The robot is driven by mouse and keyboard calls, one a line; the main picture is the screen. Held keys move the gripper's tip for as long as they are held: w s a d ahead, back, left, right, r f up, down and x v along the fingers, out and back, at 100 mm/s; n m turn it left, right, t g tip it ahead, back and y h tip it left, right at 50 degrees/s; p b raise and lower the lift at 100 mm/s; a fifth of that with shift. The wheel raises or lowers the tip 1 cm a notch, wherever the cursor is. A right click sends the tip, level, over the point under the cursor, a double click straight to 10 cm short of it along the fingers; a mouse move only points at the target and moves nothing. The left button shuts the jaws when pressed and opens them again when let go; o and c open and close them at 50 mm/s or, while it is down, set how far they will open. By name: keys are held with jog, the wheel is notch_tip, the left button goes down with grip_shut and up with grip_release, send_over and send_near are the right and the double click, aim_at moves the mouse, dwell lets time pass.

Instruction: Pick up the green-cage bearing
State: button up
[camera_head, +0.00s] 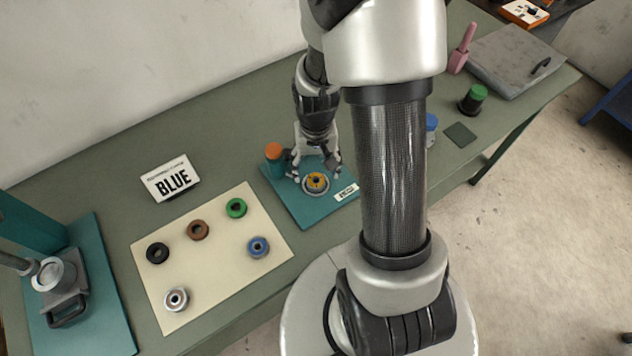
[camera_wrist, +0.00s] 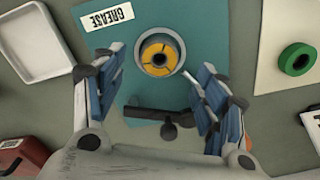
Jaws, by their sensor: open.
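The green-cage bearing (camera_head: 236,208) is a green ring lying on the cream mat (camera_head: 215,270), at the mat's upper right in the head view. It also shows at the right edge of the wrist view (camera_wrist: 297,59). My gripper (camera_head: 318,176) is over the teal grease board, to the right of the green bearing and apart from it. In the wrist view my gripper (camera_wrist: 160,85) has its fingers spread, with nothing between the tips. A yellow-and-grey ring part (camera_wrist: 159,52) sits on the board just beyond the fingertips.
Brown (camera_head: 198,230), black (camera_head: 157,253), blue (camera_head: 258,247) and silver (camera_head: 176,299) bearings share the mat. A sign reading BLUE (camera_head: 171,178) stands behind it. A teal press (camera_head: 62,290) is at left.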

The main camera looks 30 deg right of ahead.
aim_at(316, 180)
notch_tip(316, 180, down, 5)
jog(key=shift+b, duration=0.85)
jog(key=shift+r, duration=0.1)
jog(key=c, duration=1.4)
jog(key=shift+r, duration=0.15)
